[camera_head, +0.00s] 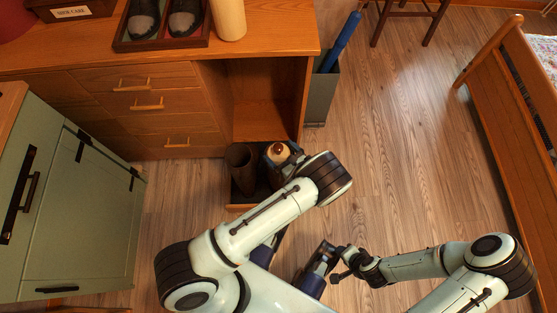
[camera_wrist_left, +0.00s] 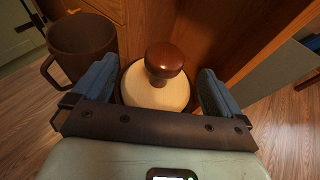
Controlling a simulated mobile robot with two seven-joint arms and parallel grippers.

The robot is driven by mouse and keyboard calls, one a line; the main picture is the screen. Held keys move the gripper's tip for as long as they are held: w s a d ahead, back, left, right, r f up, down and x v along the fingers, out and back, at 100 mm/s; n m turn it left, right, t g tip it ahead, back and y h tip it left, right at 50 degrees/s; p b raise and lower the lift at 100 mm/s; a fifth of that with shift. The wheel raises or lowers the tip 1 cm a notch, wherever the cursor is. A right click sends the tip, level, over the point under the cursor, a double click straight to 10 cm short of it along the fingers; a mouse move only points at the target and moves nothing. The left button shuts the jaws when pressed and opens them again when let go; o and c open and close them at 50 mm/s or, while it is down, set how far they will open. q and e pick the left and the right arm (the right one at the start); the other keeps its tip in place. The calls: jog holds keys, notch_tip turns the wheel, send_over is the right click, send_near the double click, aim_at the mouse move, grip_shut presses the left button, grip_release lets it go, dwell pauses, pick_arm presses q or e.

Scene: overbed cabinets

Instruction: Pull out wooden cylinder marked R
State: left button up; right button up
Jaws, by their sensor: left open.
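A pale, round-topped piece with a dark brown knob (camera_head: 279,152) stands in a low open tray or drawer (camera_head: 240,207) at the foot of the desk. In the left wrist view the pale piece (camera_wrist_left: 148,92) sits between the two blue-grey fingers of my left gripper (camera_wrist_left: 158,88). The fingers are apart, one on each side; I cannot tell whether they touch it. A light wooden cylinder (camera_head: 229,18) stands on the desk top. I see no R on either. In the head view my left forearm partly hides the tray. My right gripper (camera_head: 345,265) is low over the floor, away from both.
A brown mug (camera_wrist_left: 82,48) stands left of the pale piece in the left wrist view. The desk (camera_head: 150,105) rises behind the tray. A green cabinet (camera_head: 70,215) is at left, a grey bin (camera_head: 320,92) with a blue roll right of the desk. Open floor lies at right.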

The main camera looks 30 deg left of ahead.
pick_arm(q)
jog(key=shift+x, duration=0.9)
jog(key=shift+f, duration=0.1)
jog(key=c, duration=1.5)
jog(key=shift+o, duration=0.2)
jog(key=shift+s, duration=0.1)
jog(key=shift+d, duration=0.1)
